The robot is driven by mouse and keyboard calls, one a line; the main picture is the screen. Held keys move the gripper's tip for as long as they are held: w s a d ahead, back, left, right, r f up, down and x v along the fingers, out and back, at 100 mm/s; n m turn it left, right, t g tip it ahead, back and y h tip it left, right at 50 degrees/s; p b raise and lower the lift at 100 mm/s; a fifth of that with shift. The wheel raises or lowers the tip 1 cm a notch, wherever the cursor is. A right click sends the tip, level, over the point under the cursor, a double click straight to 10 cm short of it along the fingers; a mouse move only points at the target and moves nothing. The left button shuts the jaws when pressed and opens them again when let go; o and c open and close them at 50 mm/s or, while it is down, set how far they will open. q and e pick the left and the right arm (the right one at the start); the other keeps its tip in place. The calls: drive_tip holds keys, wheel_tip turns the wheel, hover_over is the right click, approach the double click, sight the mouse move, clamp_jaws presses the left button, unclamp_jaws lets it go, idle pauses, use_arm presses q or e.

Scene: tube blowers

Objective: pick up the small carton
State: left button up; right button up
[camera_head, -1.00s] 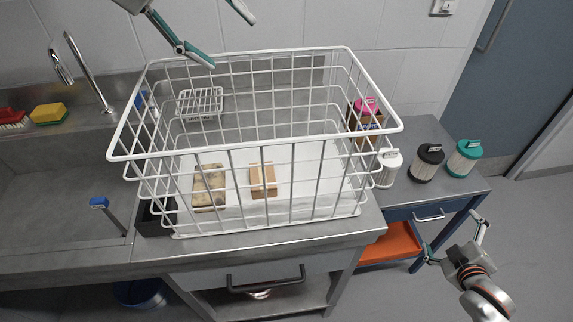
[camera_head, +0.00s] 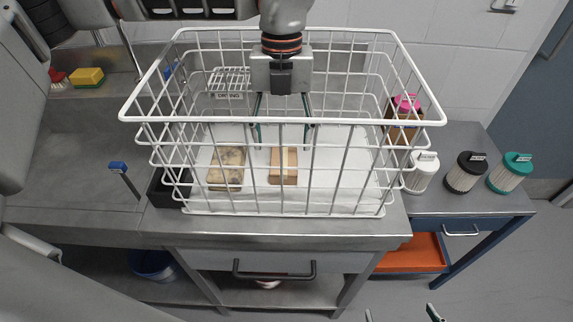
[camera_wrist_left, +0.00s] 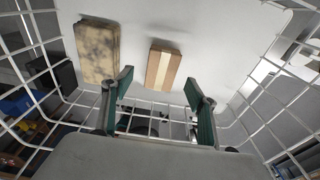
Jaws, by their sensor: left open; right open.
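The small carton (camera_head: 284,166), brown with a pale strip along its top, lies on the white floor inside the wire basket (camera_head: 282,120). It also shows in the left wrist view (camera_wrist_left: 162,68). My left gripper (camera_head: 282,138) reaches down into the basket from above, open and empty. Its fingers (camera_wrist_left: 158,84) are spread wider than the carton, one towards each side, and look to be above it, not touching. My right gripper (camera_head: 403,315) is at the bottom edge of the head view; only its fingertips show, apart and empty.
A stained block (camera_head: 227,168) lies left of the carton. The basket's wire walls surround my left gripper. A small wire rack (camera_head: 231,80) is towards the back. Several canisters, one being black-topped (camera_head: 466,172), stand on the side table at right.

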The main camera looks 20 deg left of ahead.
use_arm(q)
drive_tip(key=f, duration=0.4)
drive_tip(key=s+f, duration=0.1)
drive_tip(key=f, duration=0.1)
drive_tip(key=shift+d, duration=0.3)
drive_tip(key=shift+r, duration=0.1)
drive_tip(key=shift+c, duration=0.3)
drive_tip(key=c, duration=0.8)
